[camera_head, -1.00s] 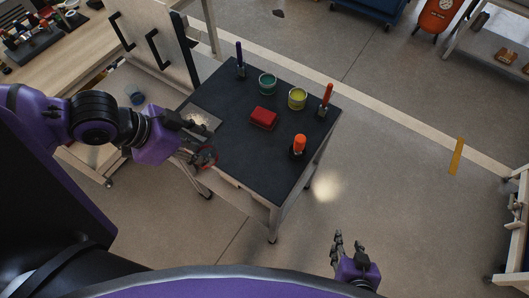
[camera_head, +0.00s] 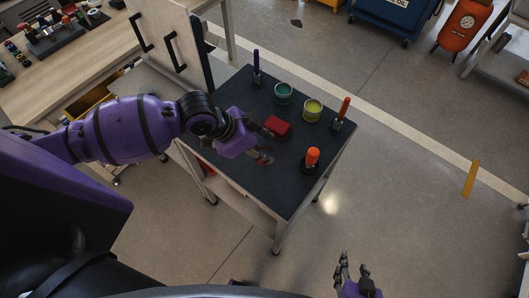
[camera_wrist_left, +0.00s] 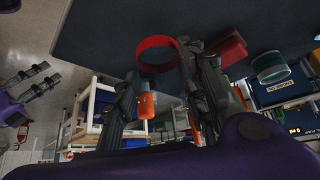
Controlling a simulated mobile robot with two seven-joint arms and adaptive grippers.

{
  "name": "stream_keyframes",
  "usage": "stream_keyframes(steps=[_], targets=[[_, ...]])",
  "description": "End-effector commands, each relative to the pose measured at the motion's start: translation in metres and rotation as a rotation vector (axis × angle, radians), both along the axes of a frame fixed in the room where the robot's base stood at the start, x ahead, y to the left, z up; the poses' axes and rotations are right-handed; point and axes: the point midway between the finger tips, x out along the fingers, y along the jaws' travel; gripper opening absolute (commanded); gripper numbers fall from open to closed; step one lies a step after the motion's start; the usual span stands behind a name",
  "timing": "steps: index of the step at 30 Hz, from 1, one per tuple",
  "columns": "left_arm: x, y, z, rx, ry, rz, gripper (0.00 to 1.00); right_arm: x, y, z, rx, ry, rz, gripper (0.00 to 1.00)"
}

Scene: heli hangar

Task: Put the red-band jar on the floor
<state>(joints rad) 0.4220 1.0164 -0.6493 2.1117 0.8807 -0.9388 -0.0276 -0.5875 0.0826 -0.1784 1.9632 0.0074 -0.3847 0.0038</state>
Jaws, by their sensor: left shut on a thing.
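The red-band jar (camera_wrist_left: 157,42) looks see-through, with a red ring around it. It sits between the fingers of my left gripper (camera_wrist_left: 163,90) in the left wrist view. In the head view my left gripper (camera_head: 258,156) is over the black table top (camera_head: 285,190), and only a bit of red shows at its fingers. I cannot tell whether the jar touches the table. My right gripper (camera_head: 354,272) is open and empty, low over the floor (camera_head: 400,220) at the bottom of the head view.
On the table stand a red box (camera_head: 278,126), a green tin (camera_head: 284,92), a yellow tin (camera_head: 312,109), an orange-topped item (camera_head: 312,157), a red-handled tool (camera_head: 343,112) and a blue-handled tool (camera_head: 256,66). Floor right of the table is clear.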

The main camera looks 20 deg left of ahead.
Motion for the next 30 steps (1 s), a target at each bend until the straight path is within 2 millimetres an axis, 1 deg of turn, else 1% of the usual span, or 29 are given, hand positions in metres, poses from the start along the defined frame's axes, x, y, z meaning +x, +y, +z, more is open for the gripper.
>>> stream_keyframes(steps=[4, 6, 9, 17, 21, 22, 25, 26, 30], targets=[[0.007, -0.007, -0.012, -0.003, 0.001, 0.000, 0.13, 0.000, -0.001, -0.001, -0.003, 0.000, 0.003, 0.40], [0.005, -0.005, -0.025, -0.001, 0.004, 0.002, 0.13, -0.002, -0.002, -0.003, -0.004, 0.004, 0.003, 0.40], [0.005, -0.005, -0.038, -0.001, 0.001, 0.000, 0.13, -0.004, -0.004, -0.004, -0.008, 0.008, 0.004, 0.40], [0.006, -0.005, -0.039, 0.000, -0.002, 0.000, 0.13, -0.007, -0.005, -0.006, -0.010, 0.014, 0.003, 0.40], [0.005, -0.005, -0.043, 0.000, 0.000, 0.000, 0.13, -0.009, -0.005, -0.007, -0.010, 0.017, 0.002, 0.40], [0.006, -0.005, -0.042, 0.001, -0.001, 0.001, 0.43, -0.008, -0.005, -0.007, -0.010, 0.016, 0.002, 0.40], [0.006, -0.005, -0.042, 0.001, -0.001, 0.001, 0.57, -0.008, -0.005, -0.007, -0.008, 0.015, 0.001, 0.40], [0.006, -0.005, -0.042, 0.001, -0.001, 0.001, 0.59, -0.008, -0.004, -0.007, -0.007, 0.015, 0.000, 0.40], [0.006, -0.005, -0.042, 0.001, -0.001, 0.001, 0.59, -0.008, -0.003, -0.006, -0.003, 0.014, -0.004, 0.40]])
